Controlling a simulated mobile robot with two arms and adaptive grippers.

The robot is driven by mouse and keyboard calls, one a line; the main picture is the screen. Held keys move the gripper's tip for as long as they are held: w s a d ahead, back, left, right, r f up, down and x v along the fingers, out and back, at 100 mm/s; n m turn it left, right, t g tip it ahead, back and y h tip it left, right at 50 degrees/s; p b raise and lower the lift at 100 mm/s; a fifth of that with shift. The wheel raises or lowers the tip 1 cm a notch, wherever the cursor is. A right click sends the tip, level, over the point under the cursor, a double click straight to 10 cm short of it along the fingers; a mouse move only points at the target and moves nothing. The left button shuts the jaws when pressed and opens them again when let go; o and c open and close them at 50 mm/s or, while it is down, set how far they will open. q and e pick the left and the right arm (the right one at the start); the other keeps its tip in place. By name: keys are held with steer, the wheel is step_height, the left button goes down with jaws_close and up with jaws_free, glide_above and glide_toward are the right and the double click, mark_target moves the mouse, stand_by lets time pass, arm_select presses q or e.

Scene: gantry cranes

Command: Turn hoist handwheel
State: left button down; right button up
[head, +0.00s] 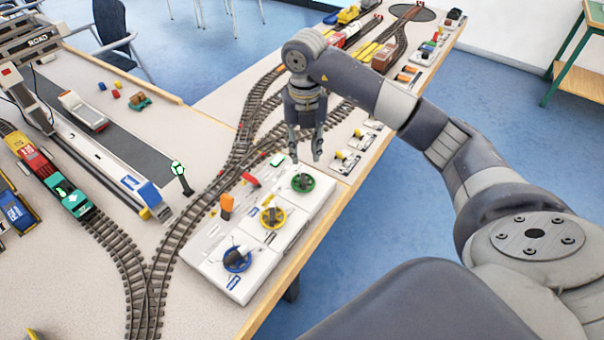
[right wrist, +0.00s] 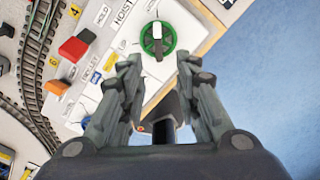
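A green handwheel (head: 302,182) with a pale grip sits at the far end of a white control panel (head: 205,245). In the right wrist view the green wheel (right wrist: 146,42) is beside printed lettering that reads HOIST. A yellow handwheel (head: 265,219) and a blue handwheel (head: 233,264) sit nearer on the same panel. My right gripper (head: 306,157) is open and empty, pointing down just above and beyond the green wheel. In the right wrist view its fingertips (right wrist: 158,62) are spread, with the green wheel ahead between them. My left gripper is not in view.
An orange block (head: 226,206) stands up from the panel's left side. Curved toy track (head: 190,225) runs along the panel's left. Small levers (head: 345,162) line the table edge beyond. A toy train (head: 70,195) and a crane (head: 35,45) are at the left.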

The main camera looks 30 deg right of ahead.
mark_target(304, 178)
step_height(304, 178, down, 10)
steer(key=shift+f+p, duration=0.15)
steer(key=shift+p, duration=0.55)
jaws_close()
